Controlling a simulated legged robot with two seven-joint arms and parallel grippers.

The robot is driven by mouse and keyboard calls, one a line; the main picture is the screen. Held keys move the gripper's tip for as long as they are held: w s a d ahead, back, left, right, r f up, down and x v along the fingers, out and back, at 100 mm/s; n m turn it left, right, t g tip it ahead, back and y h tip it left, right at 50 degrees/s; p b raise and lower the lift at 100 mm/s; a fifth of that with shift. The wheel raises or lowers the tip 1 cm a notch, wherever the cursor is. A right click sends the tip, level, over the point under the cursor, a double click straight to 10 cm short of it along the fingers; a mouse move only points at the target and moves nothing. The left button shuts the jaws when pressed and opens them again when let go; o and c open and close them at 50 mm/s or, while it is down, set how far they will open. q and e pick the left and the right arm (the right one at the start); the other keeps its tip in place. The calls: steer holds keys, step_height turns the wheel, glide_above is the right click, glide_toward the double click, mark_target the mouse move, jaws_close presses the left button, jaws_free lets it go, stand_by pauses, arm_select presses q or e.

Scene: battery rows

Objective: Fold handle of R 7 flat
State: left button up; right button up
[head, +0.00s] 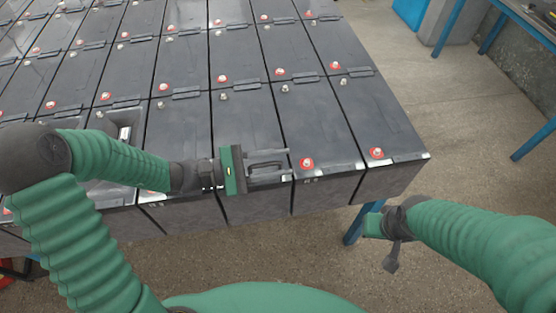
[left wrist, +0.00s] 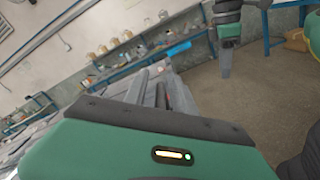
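My left gripper (head: 287,165) reaches over the front edge of a dark grey battery (head: 245,128) in the front row. Its two grey fingers are apart. A dark handle loop (head: 265,166) at that battery's front end shows between the fingers; I cannot tell whether they touch it or how far it is tilted. No row label is legible, so I cannot confirm which battery is R 7. In the left wrist view the green gripper body hides most of the battery and the handle. My right gripper (head: 374,224) hangs off the table's front right corner; its fingers are unclear.
Several rows of batteries with red terminal caps stand close together. Another battery (head: 112,192) to the left has a light handle part (head: 125,133) showing. A blue table leg (head: 362,222) stands below the front edge. The floor (head: 450,170) to the right is open.

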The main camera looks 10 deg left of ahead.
arm_select(q)
jaws_close()
steer(key=shift+w+r+n+p, duration=0.1)
steer(key=shift+r+n+p, duration=0.15)
steer(key=shift+p, duration=0.3)
steer(key=w+n+p, duration=0.1)
steer(key=n+p, duration=0.1)
steer(key=p, duration=0.1)
steer(key=w+n+p, duration=0.1)
steer(key=n+p, duration=0.1)
steer(key=p, duration=0.1)
steer(key=shift+a, duration=0.4)
steer(key=shift+w+a+f+n+p, duration=0.15)
steer(key=shift+w+n+p, duration=0.3)
steer(key=shift+n+p, duration=0.35)
steer(key=shift+w+f+n+p, duration=0.25)
steer(key=shift+n+p, duration=0.2)
steer(key=shift+n, duration=0.1)
